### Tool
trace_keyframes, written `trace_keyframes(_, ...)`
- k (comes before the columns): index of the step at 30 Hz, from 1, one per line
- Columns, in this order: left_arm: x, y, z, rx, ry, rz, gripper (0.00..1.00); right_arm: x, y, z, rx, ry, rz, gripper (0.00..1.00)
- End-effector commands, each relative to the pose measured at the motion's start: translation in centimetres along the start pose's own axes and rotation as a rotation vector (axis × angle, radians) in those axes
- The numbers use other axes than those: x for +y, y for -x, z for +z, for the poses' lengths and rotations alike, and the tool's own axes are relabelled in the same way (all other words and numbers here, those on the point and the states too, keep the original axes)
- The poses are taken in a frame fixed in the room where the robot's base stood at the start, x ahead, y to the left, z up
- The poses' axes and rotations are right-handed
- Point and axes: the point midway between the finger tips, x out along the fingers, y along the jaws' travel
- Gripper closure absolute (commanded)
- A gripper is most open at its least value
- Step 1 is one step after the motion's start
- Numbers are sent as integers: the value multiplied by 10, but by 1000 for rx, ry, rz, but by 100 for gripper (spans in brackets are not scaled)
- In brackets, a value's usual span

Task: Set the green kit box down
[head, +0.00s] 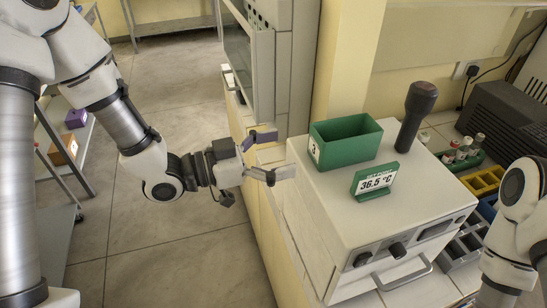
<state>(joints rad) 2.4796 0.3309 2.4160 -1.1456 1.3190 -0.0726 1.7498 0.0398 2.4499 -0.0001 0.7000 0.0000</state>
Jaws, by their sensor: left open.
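The green kit box (347,147) is an open-topped rectangular box with a small white numbered label on its left end. It appears to rest upright on the flat top of the white incubator (420,190), towards the back left. My left gripper (270,156) is open and empty, just left of the box. Its fingers point towards the labelled end, with a gap between them and the box. My right arm shows at the right edge, but its gripper is out of view.
A green-framed 36.5 °C sign (374,182) stands in front of the box. A dark upright handle (416,116) stands to its right. Racks with tubes (463,152) and a yellow tray (483,181) lie right of the incubator. A tall cabinet (271,70) stands behind my left gripper.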

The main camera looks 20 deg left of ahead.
Motion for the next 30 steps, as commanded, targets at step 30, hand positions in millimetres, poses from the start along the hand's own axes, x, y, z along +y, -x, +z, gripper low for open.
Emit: trace_keyframes(30,92,202,381,-1328,725,-691,7,0,-2,0,0,0,0,60)
